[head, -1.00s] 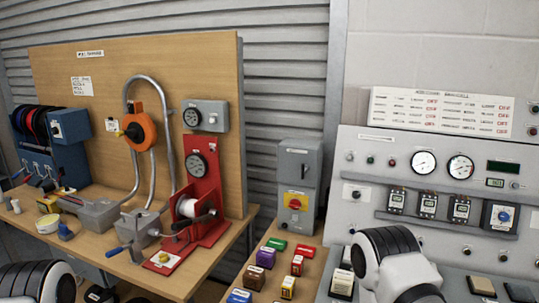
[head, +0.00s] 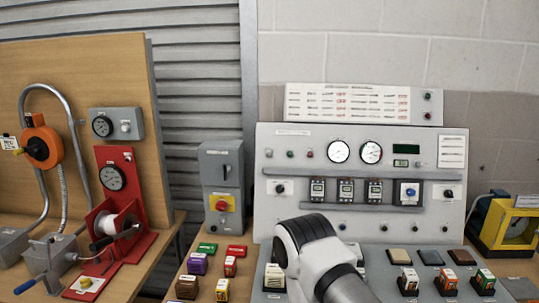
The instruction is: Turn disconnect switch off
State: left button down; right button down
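A tall grey switch box (head: 221,184) stands at the back of the wooden bench, left of the grey control panel. It looks like the disconnect switch. A red rotary knob on a yellow plate (head: 222,203) is on its lower front, and a small dark lever (head: 226,172) is on its upper front. I cannot read the switch's labels. Nothing touches the box. A white and black link of my own arm covers the lower middle of the view, but neither of my grippers shows.
The control panel (head: 276,220) has gauges and a row of small devices. Several small coloured boxes, one of them purple (head: 197,263), stand in front of the switch box. A red winch stand (head: 120,173) is at the left, and a yellow-framed device (head: 510,222) is at the right.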

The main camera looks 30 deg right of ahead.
aim_at(221, 205)
jog(key=i+l+z, duration=0.1)
jog(key=z, duration=0.3)
jog(key=i+z, duration=0.15)
jog(key=z, duration=0.3)
jog(key=i+z, duration=0.15)
jog(key=z, duration=0.25)
jog(key=i+z, duration=0.15)
jog(key=z, duration=0.25)
